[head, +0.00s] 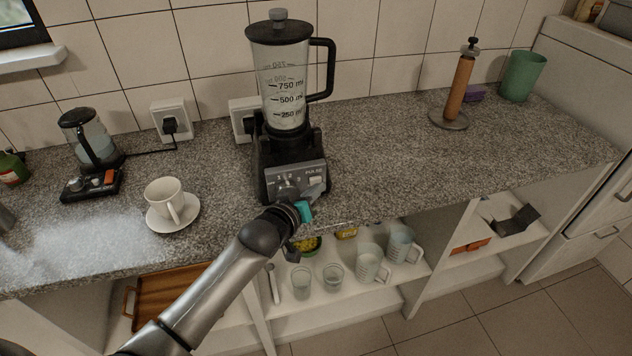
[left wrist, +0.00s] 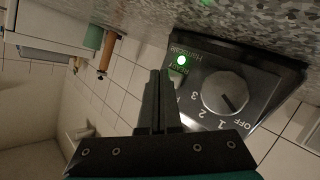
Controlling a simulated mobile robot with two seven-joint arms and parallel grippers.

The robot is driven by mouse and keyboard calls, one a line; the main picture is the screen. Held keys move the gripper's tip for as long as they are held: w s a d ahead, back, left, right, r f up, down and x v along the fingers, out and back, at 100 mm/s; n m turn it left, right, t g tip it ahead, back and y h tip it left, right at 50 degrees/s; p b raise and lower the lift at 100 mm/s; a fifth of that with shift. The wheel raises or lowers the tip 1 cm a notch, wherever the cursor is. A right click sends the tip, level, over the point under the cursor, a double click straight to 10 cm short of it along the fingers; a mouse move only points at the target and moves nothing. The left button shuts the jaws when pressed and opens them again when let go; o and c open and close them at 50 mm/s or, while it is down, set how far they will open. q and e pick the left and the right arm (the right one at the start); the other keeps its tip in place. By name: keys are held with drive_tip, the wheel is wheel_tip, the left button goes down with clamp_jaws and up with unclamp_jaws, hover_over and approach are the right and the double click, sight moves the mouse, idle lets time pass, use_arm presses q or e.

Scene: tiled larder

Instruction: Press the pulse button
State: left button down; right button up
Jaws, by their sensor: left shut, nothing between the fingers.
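The blender (head: 285,165) stands upright on the granite counter with its lidded, empty-looking clear jug (head: 283,88) on the base. Its front panel has a round knob (head: 287,190), labelled numbers and a pale pulse button (head: 316,180) under the word PULSE. In the left wrist view the knob (left wrist: 224,93) points towards OFF and a green light (left wrist: 181,60) is lit. My left gripper (head: 318,190) is shut and empty, just in front of the panel near the button. In the left wrist view its fingertips (left wrist: 158,73) are beside the button; I cannot tell whether they touch it.
A white cup (head: 164,196) on a saucer (head: 188,214) and a kettle (head: 88,138) stand to the left. A roll holder (head: 461,88) and a green tumbler (head: 522,76) stand at the right. Glass jugs (head: 373,264) sit on the shelf below.

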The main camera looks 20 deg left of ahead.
use_arm(q)
drive_tip(key=shift+w+a, duration=0.25)
drive_tip(key=shift+w, duration=0.1)
idle(0.5)
drive_tip(key=shift+s+d, duration=0.1)
drive_tip(key=shift+s+d+p, duration=0.35)
drive_tip(key=shift+s+p, duration=0.2)
drive_tip(key=shift+p, duration=0.1)
drive_tip(key=shift+s, duration=0.1)
drive_tip(key=shift+s+d, duration=0.1)
drive_tip(key=shift+d, duration=0.05)
drive_tip(key=s+d+p, duration=0.1)
drive_tip(key=s+p, duration=0.1)
drive_tip(key=s+d+p, duration=0.1)
drive_tip(key=s, duration=0.1)
drive_tip(key=shift+d, duration=0.3)
idle(2.3)
